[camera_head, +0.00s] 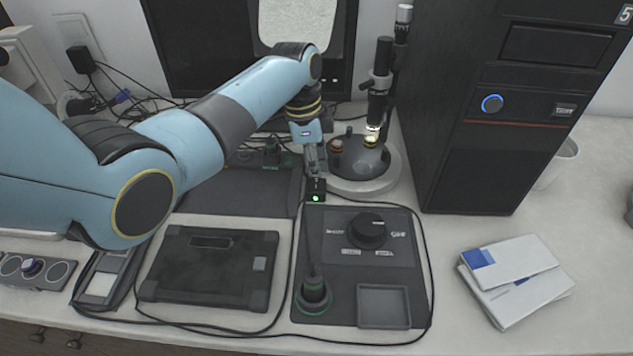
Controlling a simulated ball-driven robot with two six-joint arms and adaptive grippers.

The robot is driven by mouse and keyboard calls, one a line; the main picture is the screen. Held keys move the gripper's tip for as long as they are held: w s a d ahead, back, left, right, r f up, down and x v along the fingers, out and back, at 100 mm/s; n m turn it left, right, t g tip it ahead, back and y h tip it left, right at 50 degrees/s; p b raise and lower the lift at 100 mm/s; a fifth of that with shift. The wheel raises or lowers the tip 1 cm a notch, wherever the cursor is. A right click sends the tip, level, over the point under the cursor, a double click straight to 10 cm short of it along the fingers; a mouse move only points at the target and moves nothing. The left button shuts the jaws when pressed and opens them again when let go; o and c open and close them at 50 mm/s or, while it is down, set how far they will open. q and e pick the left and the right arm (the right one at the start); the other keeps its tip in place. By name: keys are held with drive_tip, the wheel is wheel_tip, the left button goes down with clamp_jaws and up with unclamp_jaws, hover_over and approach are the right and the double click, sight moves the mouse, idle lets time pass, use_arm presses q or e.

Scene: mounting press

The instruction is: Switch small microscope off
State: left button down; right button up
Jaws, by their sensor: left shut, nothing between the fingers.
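My left gripper (316,174) points down just behind and above this box, left of the microscope. It is shut and empty. Its fingertips are close to the box; contact cannot be told. My right gripper is out of view.
A black control panel (342,290) with a knob and a joystick lies in front. A closed black case (205,268) lies left of it. A tall black tower (480,165) stands right of the microscope. White boxes (515,265) lie at right. Cables run around the panel.

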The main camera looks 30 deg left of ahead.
sight(316, 179)
use_arm(q)
drive_tip(key=shift+f+b, duration=0.3)
drive_tip(key=shift+f, duration=0.25)
drive_tip(key=shift+s+f, duration=0.1)
drive_tip(key=shift+f, duration=0.3)
idle(0.3)
wheel_tip(316, 179, up, 7)
drive_tip(key=p, duration=0.7)
drive_tip(key=shift+r, duration=0.1)
idle(0.5)
